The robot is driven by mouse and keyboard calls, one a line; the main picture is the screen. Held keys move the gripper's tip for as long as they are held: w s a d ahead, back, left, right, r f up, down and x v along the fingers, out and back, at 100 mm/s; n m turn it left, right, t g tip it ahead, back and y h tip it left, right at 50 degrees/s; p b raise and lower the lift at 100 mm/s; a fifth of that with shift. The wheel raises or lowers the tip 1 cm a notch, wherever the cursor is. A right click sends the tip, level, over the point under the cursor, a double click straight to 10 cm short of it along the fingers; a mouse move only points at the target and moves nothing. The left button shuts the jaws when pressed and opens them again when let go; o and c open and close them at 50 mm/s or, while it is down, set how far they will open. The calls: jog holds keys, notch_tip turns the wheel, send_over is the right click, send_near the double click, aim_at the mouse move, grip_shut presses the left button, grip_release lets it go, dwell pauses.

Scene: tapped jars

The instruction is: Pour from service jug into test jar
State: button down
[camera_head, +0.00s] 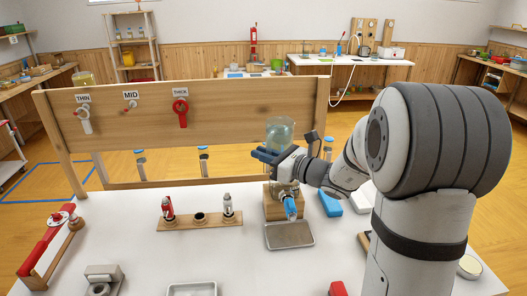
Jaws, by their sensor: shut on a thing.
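My gripper (268,155) is shut on a clear, pale greenish glass vessel, which looks like the service jug (280,131). It is raised above the table and looks about upright; its lower part is hidden by the gripper. Below it stands a wooden block (272,205) with a small clear piece on top, partly hidden by my gripper. A blue-ended clear cylinder (290,208) tilts at the block's front, over a metal tray (290,236). I cannot tell for sure which piece is the test jar.
A wooden board (230,88) labelled THIN, MID and THICK carries taps behind the white table (150,260). A wooden rack (200,222) holds small fittings left of the tray. A red-handled device (47,240) stands at the left edge. A blue object (330,203) lies right of the block.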

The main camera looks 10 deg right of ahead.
jog(key=m+p, duration=0.1)
jog(key=p, duration=0.2)
jog(key=s+m+p, duration=0.1)
jog(key=m+p, duration=0.1)
jog(key=p, duration=0.2)
jog(key=s+a+r+m+g+p, duration=0.1)
jog(key=m+p, duration=0.1)
jog(key=p, duration=0.1)
jog(key=shift+s+a+h+p, duration=0.1)
jog(key=shift+s+h+p, duration=0.15)
jog(key=shift+h+p, duration=0.1)
dwell(1.0)
jog(key=shift+w+r+m+g+p, duration=0.15)
jog(key=shift+m+p, duration=0.45)
jog(key=shift+p, duration=0.4)
jog(key=shift+r+m+g+p, duration=0.15)
jog(key=shift+m+p, duration=0.45)
jog(key=shift+p, duration=0.35)
jog(key=shift+f, duration=0.2)
jog(key=shift+p, duration=0.3)
dwell(0.6)
